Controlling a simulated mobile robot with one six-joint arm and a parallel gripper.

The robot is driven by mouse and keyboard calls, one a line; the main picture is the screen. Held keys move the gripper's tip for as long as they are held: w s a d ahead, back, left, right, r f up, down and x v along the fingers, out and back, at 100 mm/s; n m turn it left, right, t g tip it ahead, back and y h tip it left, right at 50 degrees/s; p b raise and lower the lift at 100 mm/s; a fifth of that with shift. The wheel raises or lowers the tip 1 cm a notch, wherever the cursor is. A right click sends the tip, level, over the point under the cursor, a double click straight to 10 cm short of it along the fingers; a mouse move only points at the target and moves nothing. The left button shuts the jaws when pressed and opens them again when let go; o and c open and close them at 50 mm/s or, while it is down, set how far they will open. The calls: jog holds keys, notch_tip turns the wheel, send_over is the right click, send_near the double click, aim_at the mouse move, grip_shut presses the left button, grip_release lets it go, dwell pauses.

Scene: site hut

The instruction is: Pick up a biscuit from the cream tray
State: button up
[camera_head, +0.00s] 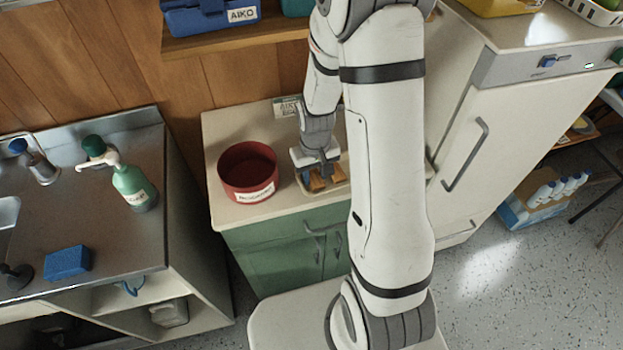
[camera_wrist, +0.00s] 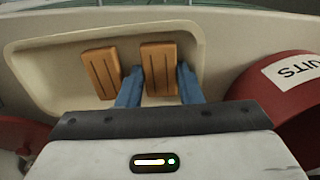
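The cream tray (camera_wrist: 50,62) lies on the counter with two brown oblong biscuits in it, side by side. The left biscuit (camera_wrist: 101,72) is slightly tilted. The right biscuit (camera_wrist: 159,60) lies between the two blue fingers of my gripper (camera_wrist: 160,72). The fingers are apart, one at each long side of that biscuit, with very little gap; contact cannot be made out. In the head view my gripper (camera_head: 325,174) points down over the tray, and my arm hides part of it.
A red round tub (camera_head: 247,168) with a label stands left of the tray on the counter (camera_head: 222,135). A small sign (camera_head: 287,107) stands at the back. A metal sink unit is at left, a white fridge (camera_head: 480,140) at right.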

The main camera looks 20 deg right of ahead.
jog(key=c, duration=0.4)
